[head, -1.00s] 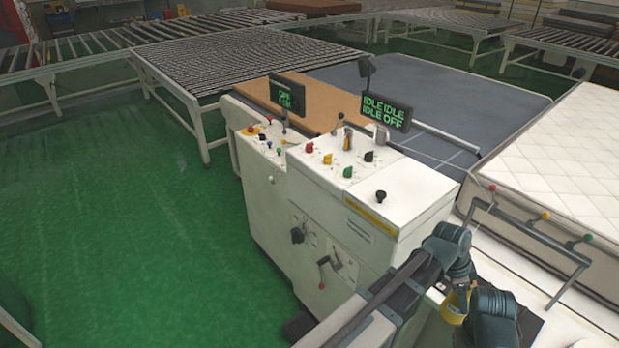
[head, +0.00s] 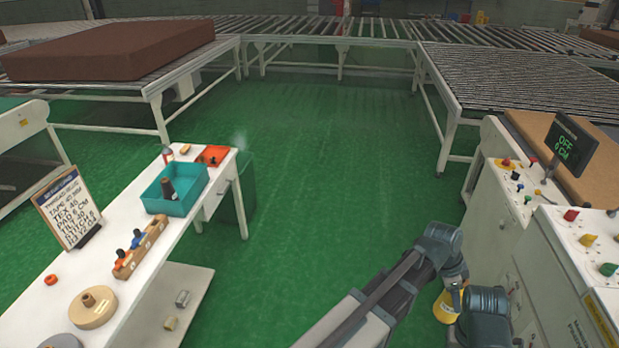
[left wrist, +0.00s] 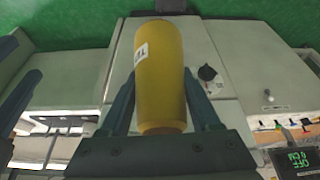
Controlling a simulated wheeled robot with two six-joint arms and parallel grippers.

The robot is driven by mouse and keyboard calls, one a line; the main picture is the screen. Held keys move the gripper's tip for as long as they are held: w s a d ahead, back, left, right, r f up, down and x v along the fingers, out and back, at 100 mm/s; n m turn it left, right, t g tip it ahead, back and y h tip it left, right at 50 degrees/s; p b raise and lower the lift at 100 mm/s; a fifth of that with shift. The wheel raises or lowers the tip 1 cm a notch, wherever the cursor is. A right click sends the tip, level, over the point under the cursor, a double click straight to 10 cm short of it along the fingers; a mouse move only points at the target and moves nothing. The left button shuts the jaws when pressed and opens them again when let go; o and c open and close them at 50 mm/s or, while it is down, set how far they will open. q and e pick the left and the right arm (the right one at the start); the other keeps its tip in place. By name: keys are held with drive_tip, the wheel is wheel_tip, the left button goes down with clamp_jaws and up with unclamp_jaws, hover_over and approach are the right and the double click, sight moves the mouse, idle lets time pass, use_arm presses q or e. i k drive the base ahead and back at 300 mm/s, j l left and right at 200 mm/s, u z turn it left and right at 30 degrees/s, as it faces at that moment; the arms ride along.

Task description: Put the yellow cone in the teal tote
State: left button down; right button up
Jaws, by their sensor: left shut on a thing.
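The yellow cone (head: 446,307) is held by my left gripper (head: 455,298) at the lower right of the head view, above the green floor and beside the white machine. In the left wrist view the yellow cone (left wrist: 160,75), with a small white label, lies between the two dark fingers of my left gripper (left wrist: 162,100). The teal tote (head: 168,207) sits on the white table at the left of the head view, well apart from the gripper. A dark brown spool or cone stands in it.
The white table (head: 125,262) also bears an orange tray (head: 213,155), a wooden rack (head: 142,250), a tan disc (head: 93,306) and a sign board (head: 68,208). A white control machine (head: 560,250) stands right. Open green floor lies between them.

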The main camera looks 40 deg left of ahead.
sight(187, 187)
drive_tip(key=i+j+u, duration=0.15)
drive_tip(key=u, duration=0.3)
drive_tip(key=i+j+u, duration=0.1)
drive_tip(key=i+u, duration=0.15)
drive_tip(key=u, duration=0.15)
drive_tip(key=i+u, duration=0.2)
drive_tip(key=u, duration=0.25)
drive_tip(key=i+u, duration=0.2)
drive_tip(key=u, duration=0.2)
drive_tip(key=i+l+u, duration=1.1)
drive_tip(key=i+l, duration=0.15)
drive_tip(key=l, duration=0.15)
drive_tip(key=i+l, duration=0.25)
drive_tip(key=l, duration=0.15)
drive_tip(key=i+l, duration=0.2)
drive_tip(key=l, duration=0.2)
drive_tip(key=i+l, duration=0.25)
drive_tip(key=l, duration=0.15)
drive_tip(key=i+l, duration=0.2)
drive_tip(key=l, duration=0.25)
